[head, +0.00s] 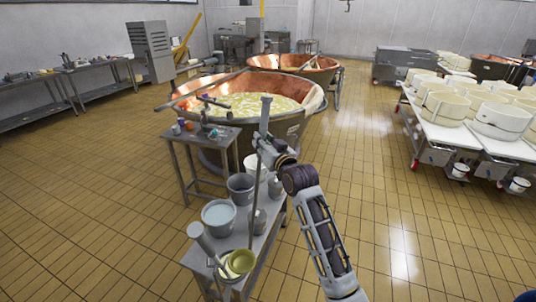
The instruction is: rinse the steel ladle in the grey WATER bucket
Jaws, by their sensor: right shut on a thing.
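My right gripper (264,146) is shut on a long, thin steel tool that I take to be the ladle (255,200). The tool stands nearly upright, with its thick end above the gripper and its thin shaft running down over the bench (262,255). Its lower end is near a yellowish bowl (238,264); I cannot tell whether they touch. A grey bucket with pale blue water (218,216) stands on the bench left of the shaft. A darker grey bucket (240,187) stands behind it. My left gripper is not in view.
A steel canister (260,221) and a grey cylinder (207,243) are close to the shaft. A small table with tools (174,136) and a large copper vat (296,130) stand behind. White moulds (447,107) fill a table at right. Tiled floor is free right of my arm.

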